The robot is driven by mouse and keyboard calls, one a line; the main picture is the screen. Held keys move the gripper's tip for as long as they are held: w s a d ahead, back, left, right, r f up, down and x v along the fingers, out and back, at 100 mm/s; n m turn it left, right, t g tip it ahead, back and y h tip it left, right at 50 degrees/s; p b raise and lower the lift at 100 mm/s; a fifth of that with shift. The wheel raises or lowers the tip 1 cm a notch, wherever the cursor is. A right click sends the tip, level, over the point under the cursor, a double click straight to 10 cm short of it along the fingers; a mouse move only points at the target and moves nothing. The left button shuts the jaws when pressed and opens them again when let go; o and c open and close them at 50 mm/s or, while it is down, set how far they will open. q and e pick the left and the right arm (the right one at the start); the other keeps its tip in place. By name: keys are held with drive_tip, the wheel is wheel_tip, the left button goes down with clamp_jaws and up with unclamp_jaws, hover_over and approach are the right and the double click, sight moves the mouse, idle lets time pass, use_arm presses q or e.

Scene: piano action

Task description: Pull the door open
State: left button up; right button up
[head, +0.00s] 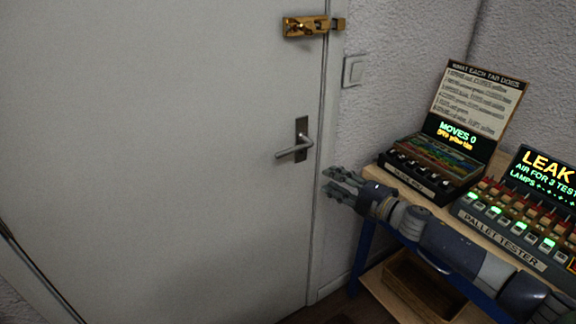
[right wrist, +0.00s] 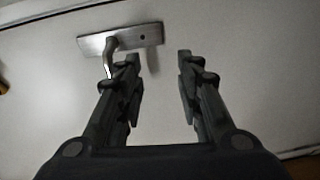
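The white door (head: 160,150) looks shut, with its right edge against the frame. Its metal lever handle (head: 295,150) points left from an upright plate near that edge. A brass bolt (head: 305,26) sits high on the door and seems to reach across the gap to a brass piece on the frame; I cannot tell for sure if it is engaged. My right gripper (head: 335,183) is open and empty, right of and a little below the handle. In the right wrist view, the handle plate (right wrist: 148,38) lies beyond the open fingertips (right wrist: 158,62), with the lever near the left finger. My left gripper is out of view.
A wooden bench (head: 400,183) stands at the right under my right arm, holding a "MOVES 0" box (head: 415,187) and a pallet tester (head: 500,240). A wooden crate (head: 425,290) is below. A light switch (head: 354,70) is on the wall. The space before the door's left part looks clear.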

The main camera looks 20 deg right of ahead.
sight(288, 152)
drive_tip(key=s+a+r+n+g+y, duration=0.1)
drive_tip(key=a+r+n+y, duration=0.2)
drive_tip(key=a+r+n, duration=0.35)
drive_tip(key=shift+m, duration=0.75)
drive_tip(key=x, duration=0.2)
drive_tip(key=r+p+x, duration=0.1)
drive_tip(key=x, duration=0.2)
drive_tip(key=d+p+x, duration=0.1)
drive_tip(key=x, duration=0.2)
drive_tip(key=shift+w+r, duration=0.25)
drive_tip(key=shift+w, duration=0.1)
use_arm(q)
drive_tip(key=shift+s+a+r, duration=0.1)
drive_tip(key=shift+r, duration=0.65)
use_arm(e)
drive_tip(key=shift+x, duration=0.8)
drive_tip(key=shift+f, duration=0.15)
